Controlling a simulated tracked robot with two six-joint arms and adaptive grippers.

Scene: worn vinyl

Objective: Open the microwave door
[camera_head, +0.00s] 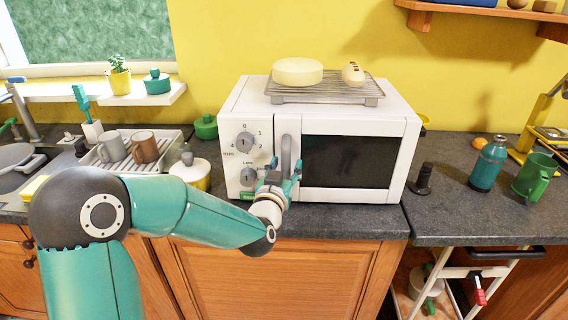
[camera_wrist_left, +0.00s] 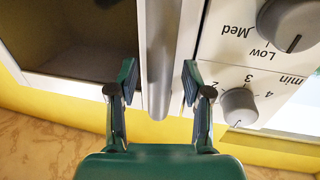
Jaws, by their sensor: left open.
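The white microwave (camera_head: 409,125) stands on the dark counter with its door (camera_head: 350,160) shut. The door has a dark window and a grey vertical handle (camera_head: 286,150) at its left edge, beside the dial panel. My left gripper (camera_head: 281,177) is in front of the lower part of the handle. In the left wrist view my gripper (camera_wrist_left: 160,80) is open, with one finger on each side of the handle (camera_wrist_left: 161,40); gaps show between the fingers and the bar. My right gripper is not in view.
A wire rack (camera_head: 325,95) with a pale round item (camera_head: 298,71) sits on the microwave. A lidded pot (camera_head: 190,169) and a dish rack with mugs stand to its left. A dark object (camera_head: 423,180), teal bottle (camera_head: 488,163) and green mug (camera_head: 533,177) stand to its right.

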